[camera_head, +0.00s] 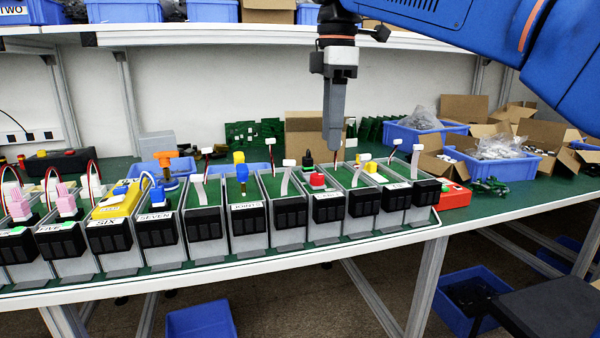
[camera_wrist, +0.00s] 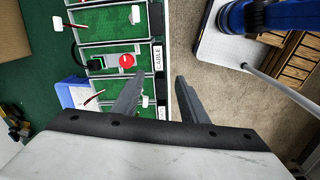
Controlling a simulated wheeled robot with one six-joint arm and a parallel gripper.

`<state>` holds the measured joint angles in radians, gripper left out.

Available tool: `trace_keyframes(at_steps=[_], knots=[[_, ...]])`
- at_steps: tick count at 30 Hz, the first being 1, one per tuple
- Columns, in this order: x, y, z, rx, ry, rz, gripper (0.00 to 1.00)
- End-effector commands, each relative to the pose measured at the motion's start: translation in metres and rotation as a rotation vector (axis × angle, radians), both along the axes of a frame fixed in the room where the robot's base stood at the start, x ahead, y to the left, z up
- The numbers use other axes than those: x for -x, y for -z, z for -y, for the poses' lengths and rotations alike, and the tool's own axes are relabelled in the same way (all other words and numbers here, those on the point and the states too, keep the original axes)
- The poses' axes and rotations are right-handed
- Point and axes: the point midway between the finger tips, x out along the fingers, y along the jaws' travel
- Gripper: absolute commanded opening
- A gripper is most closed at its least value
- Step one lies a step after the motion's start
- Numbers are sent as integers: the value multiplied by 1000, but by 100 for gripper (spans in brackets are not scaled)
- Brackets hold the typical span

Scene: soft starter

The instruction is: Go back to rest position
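My gripper (camera_head: 333,150) points straight down above the row of grey soft-starter units (camera_head: 240,245) on the green bench top. In the wrist view, the two fingers of my gripper (camera_wrist: 159,78) are apart with nothing between them. Below them, near the bench's front edge, are units with a green inside, one holding a red button (camera_wrist: 126,60). In the head view, a red button (camera_head: 317,180) and a black knob (camera_head: 308,158) sit on units just below my gripper. The exact height above them is hard to tell.
Blue bins (camera_head: 425,131) and open cardboard boxes (camera_head: 470,160) stand at the back right. A red box (camera_head: 453,196) sits right of the row. A shelf (camera_head: 180,28) runs across behind the bench. Bare floor (camera_wrist: 208,95) shows past the front edge.

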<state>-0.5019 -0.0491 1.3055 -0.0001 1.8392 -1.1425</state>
Motion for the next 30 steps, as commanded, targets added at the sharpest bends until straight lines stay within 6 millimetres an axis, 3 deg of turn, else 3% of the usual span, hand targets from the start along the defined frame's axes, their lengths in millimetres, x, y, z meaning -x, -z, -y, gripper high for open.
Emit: trace_keyframes(at_steps=[5,11,20,30], knots=[[10,18,28,-18,136,23,40],[31,58,75,-57,384,67,40],[81,145,145,-140,818,140,40],[151,265,204,-258,1298,219,40]])
